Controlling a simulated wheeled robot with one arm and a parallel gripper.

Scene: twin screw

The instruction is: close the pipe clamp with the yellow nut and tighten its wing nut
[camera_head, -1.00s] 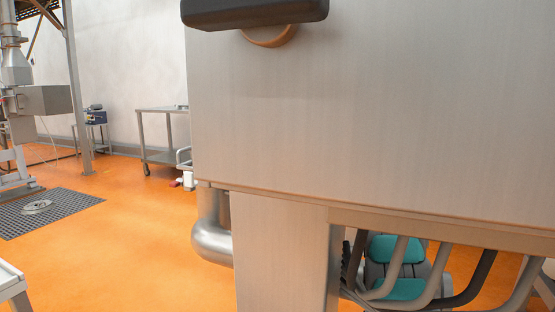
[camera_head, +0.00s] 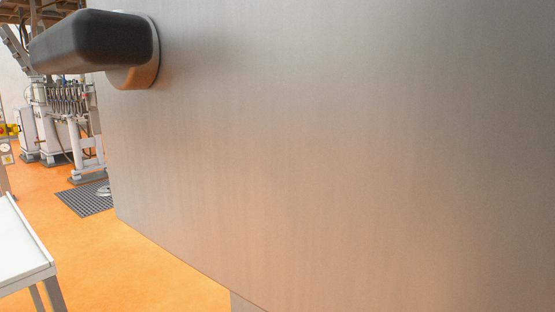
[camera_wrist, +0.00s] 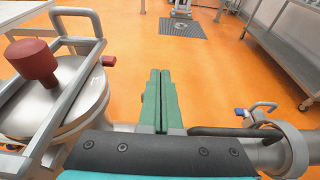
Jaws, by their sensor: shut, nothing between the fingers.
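My gripper (camera_wrist: 160,76) shows in the wrist view with its two green fingers together, shut and empty, above the orange floor. I cannot make out a clamp with a yellow nut in either view. At the right of the wrist view, a metal pipe end (camera_wrist: 297,150) carries a clamp-like fitting (camera_wrist: 262,118) with a blue part (camera_wrist: 240,112); it lies to the right of my fingers, apart from them. My gripper does not show in the head view.
A steel panel (camera_head: 330,150) with a black handle (camera_head: 95,42) fills most of the head view. A white table (camera_head: 20,250) stands at lower left. In the wrist view, a round metal lid (camera_wrist: 60,95) with a red knob (camera_wrist: 33,60) is left, and a steel table (camera_wrist: 290,50) right.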

